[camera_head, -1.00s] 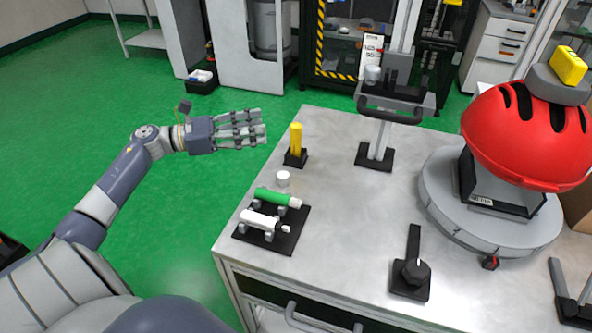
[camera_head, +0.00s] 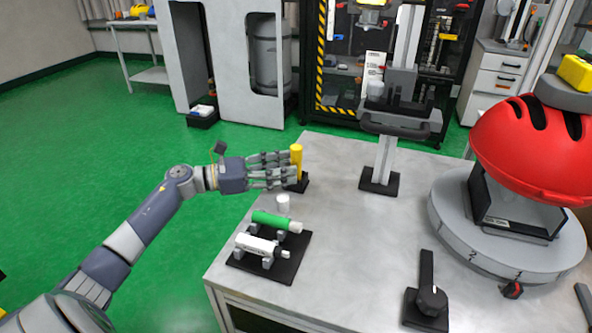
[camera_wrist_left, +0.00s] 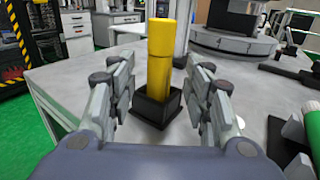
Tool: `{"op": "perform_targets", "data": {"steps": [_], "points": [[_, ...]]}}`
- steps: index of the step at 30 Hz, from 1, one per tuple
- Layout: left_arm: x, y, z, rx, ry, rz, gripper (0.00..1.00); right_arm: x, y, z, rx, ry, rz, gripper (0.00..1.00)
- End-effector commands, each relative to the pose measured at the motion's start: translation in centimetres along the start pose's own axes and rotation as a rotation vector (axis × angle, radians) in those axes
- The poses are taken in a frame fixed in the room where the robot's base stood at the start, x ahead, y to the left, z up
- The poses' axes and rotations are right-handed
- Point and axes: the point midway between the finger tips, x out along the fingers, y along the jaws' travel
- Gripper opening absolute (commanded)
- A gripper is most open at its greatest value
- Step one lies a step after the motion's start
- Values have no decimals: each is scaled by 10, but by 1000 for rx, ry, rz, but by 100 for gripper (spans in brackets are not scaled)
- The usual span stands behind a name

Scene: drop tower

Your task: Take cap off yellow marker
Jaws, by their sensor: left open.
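The yellow marker (camera_head: 296,158) stands upright in a small black holder (camera_head: 303,184) near the table's far left edge. In the left wrist view the marker (camera_wrist_left: 160,62) and its holder (camera_wrist_left: 157,106) are in the middle, and a seam shows between the marker's upper and lower parts. My left gripper (camera_head: 292,172) is open. In the left wrist view its fingers (camera_wrist_left: 163,95) are on either side of the marker, and I see gaps on both sides. In the head view the fingers hide the marker's lower part. My right gripper is not in view.
A black rack (camera_head: 286,266) with a green marker (camera_head: 270,220) and a white marker (camera_head: 257,245) lies nearer me, with a white cap (camera_head: 283,203) behind. A stand (camera_head: 381,180) is behind right. A red helmet (camera_head: 535,150) sits on a round grey base (camera_head: 450,228).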

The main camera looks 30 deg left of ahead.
Motion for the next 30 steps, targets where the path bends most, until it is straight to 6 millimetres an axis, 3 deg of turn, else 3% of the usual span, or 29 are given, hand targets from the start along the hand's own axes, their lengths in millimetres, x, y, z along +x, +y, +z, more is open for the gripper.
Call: {"op": "perform_targets", "data": {"steps": [6,15,16,22,30], "points": [[32,1,1,1,-4,0,46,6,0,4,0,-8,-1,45],[38,1,-1,0,0,0,46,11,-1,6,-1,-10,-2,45],[38,1,-1,0,0,0,44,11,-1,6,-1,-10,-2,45],[37,1,-1,0,0,0,0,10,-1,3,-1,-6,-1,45],[37,1,-1,0,-1,0,0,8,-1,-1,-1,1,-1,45]]}}
